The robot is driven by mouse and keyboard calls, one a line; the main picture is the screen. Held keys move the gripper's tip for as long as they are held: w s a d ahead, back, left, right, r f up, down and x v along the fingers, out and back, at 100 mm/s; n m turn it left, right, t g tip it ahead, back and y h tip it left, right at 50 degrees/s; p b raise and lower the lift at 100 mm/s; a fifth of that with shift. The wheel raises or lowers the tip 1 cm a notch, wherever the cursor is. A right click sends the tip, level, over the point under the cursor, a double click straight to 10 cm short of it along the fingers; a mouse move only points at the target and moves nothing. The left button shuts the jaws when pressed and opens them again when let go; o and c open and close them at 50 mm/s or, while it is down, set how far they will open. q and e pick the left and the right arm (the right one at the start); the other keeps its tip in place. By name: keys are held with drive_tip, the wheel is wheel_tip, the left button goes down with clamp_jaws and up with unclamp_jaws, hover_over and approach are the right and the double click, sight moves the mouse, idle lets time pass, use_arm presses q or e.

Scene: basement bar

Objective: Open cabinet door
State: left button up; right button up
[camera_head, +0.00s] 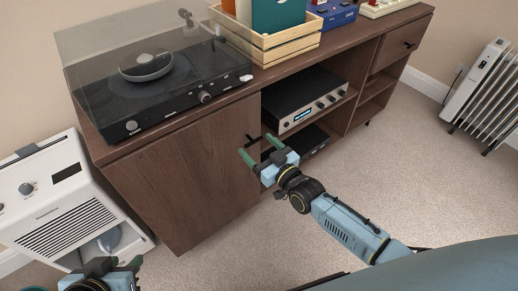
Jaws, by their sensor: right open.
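The brown wooden cabinet door (185,178) fills the left front of the low cabinet and looks closed, flush with the frame. A small dark handle (251,138) shows near its upper right edge. My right gripper (256,146) is open with its green fingers at this handle, one on each side in the picture. Whether a finger touches the handle I cannot tell. My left gripper (112,266) is low at the left bottom edge, partly cut off, away from the door, and its opening is unclear.
A turntable (150,82) and a wooden crate (266,45) stand on the cabinet top. A silver amplifier (306,101) sits in the open shelf beside the door. A white appliance (62,205) stands close at the left. The carpet at right is clear up to a radiator (485,95).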

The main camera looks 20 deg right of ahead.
use_arm(q)
drive_tip(key=shift+w+d+r, duration=0.15)
drive_tip(key=shift+w, duration=0.15)
use_arm(e)
drive_tip(key=shift+w, duration=0.15)
drive_tip(key=shift+c, duration=0.5)
drive_tip(key=c, duration=1.3)
drive_tip(key=shift+a, duration=0.1)
use_arm(q)
drive_tip(key=shift+s, duration=0.1)
